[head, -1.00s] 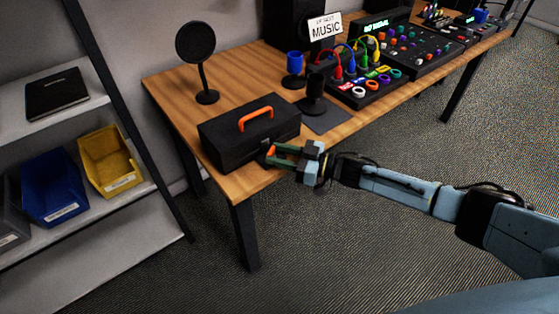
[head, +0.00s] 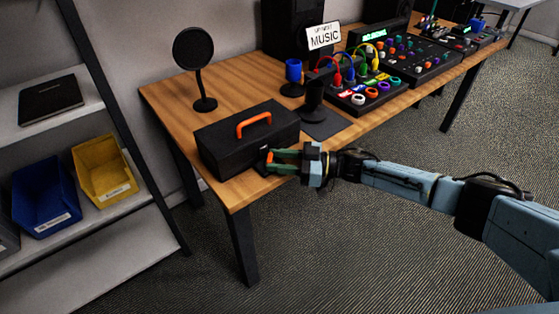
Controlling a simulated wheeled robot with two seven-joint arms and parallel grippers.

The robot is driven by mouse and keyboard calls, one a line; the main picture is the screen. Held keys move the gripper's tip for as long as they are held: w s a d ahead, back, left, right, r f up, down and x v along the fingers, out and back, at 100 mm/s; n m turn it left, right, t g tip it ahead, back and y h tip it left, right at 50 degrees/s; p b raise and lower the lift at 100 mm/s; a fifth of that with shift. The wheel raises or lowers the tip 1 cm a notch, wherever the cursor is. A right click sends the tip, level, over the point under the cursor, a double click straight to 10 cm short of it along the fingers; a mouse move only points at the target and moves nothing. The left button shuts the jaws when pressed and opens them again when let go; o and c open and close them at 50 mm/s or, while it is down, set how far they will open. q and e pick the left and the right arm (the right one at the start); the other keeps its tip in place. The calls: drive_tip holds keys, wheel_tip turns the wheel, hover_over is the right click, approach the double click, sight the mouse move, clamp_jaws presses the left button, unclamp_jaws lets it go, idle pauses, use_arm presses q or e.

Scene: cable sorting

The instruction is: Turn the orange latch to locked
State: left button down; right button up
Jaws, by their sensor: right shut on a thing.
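A black box (head: 232,150) with an orange handle (head: 254,124) on its lid stands at the near left corner of the wooden table. The orange latch (head: 270,158) shows as a small orange piece low at the box's front right. My right gripper (head: 274,161) is at that spot, its green-tinted fingers shut on the latch. The fingers partly hide the latch, so I cannot tell its exact angle. My left gripper is not in view.
A round black pop filter (head: 194,50) stands behind the box. A dark stand on a mat (head: 328,124), a blue cup (head: 293,70) and a mixer with cables (head: 365,95) are to the right. Shelves with blue and yellow bins (head: 103,170) stand at left.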

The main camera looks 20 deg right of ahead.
drive_tip(key=o, duration=0.9)
drive_tip(key=shift+o, duration=0.4)
drive_tip(key=shift+r, duration=0.1)
